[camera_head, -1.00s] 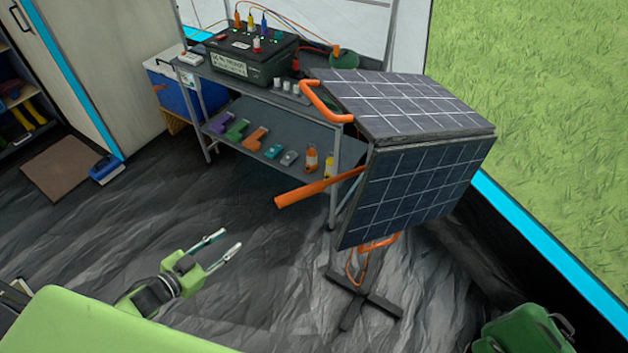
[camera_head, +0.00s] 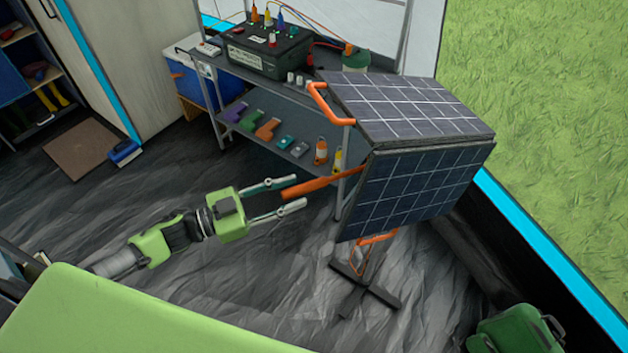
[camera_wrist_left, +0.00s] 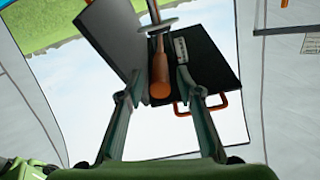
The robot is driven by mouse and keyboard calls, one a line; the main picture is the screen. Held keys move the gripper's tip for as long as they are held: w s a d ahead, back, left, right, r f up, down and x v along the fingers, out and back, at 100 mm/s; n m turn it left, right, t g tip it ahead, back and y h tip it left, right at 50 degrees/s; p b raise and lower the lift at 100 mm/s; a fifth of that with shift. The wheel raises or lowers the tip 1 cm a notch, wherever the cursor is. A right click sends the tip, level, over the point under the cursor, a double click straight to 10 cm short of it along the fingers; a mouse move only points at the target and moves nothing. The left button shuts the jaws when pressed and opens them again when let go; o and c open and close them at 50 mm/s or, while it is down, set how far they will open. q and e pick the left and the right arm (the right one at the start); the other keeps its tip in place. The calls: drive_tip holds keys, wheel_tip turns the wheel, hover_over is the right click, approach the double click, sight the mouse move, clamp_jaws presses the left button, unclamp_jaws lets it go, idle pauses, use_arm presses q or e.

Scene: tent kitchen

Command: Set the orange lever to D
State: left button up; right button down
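The orange lever (camera_head: 325,184) sticks out leftward from the solar panel stand, its round end toward my left gripper. In the left wrist view the lever (camera_wrist_left: 160,78) points at the camera, beside a small pale plate (camera_wrist_left: 181,50) with marks too small to read. My left gripper (camera_head: 299,192) is open, its two fingers apart on either side of the lever's end. In the wrist view the gripper (camera_wrist_left: 160,82) has the lever's end between its fingertips, with a gap visible on both sides. The letter D is not legible. My right gripper is not in view.
Solar panels (camera_head: 415,190) stand on a dark cross-shaped foot (camera_head: 365,293). An orange bent handle (camera_head: 328,104) juts from the upper panel. The floor below the gripper is clear.

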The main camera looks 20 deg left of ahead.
sight(323, 182)
use_arm(q)
drive_tip(key=p+x, duration=0.1)
drive_tip(key=x, duration=0.5)
drive_tip(key=shift+d, duration=0.1)
clamp_jaws()
